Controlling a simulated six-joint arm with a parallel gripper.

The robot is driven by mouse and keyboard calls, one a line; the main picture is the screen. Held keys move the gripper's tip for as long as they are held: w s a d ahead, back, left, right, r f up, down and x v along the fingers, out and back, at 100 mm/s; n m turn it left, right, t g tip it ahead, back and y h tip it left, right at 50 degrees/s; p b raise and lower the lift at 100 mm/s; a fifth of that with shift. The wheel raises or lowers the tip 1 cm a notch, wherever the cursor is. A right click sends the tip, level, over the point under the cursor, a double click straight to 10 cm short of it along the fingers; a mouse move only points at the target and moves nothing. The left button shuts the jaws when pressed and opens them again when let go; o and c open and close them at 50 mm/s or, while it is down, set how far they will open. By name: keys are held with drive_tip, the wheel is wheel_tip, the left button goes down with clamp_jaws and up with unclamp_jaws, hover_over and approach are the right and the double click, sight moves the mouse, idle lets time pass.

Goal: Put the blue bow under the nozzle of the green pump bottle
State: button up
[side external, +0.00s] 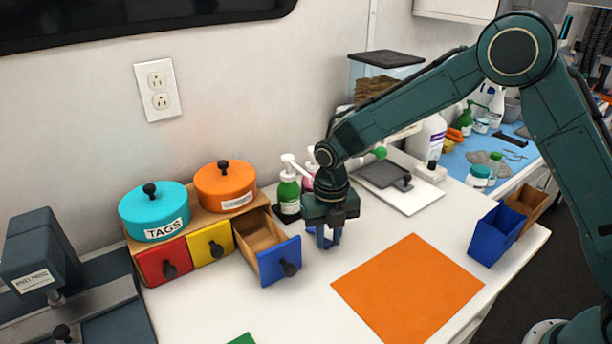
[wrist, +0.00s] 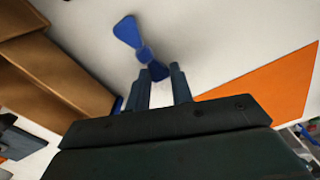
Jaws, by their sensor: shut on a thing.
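The blue bow (wrist: 128,32) shows in the wrist view, with one lobe reaching between my fingertips and the other sticking out beyond them. My gripper (wrist: 161,68) is shut on that near lobe. In the side view my gripper (side external: 324,240) is low over the white table, just right of the open drawer, and blue shows at its fingers. I cannot tell whether the bow touches the table. The green pump bottle (side external: 289,194) stands upright behind and left of my gripper, on a dark base. Its white nozzle (side external: 288,158) is at the top.
A small chest holds red (side external: 163,262), yellow (side external: 211,243) and blue-fronted (side external: 280,262) drawers; the blue one is pulled open beside my gripper. A pink bottle (side external: 308,180) stands close to the green one. An orange mat (side external: 408,286) lies right. A blue bin (side external: 494,236) stands farther right.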

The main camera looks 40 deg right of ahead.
sight(328, 242)
drive_tip(key=shift+f, duration=0.25)
drive_tip(key=o, duration=0.9)
drive_tip(key=shift+r, duration=0.1)
wheel_tip(328, 242, up, 13)
idle(0.8)
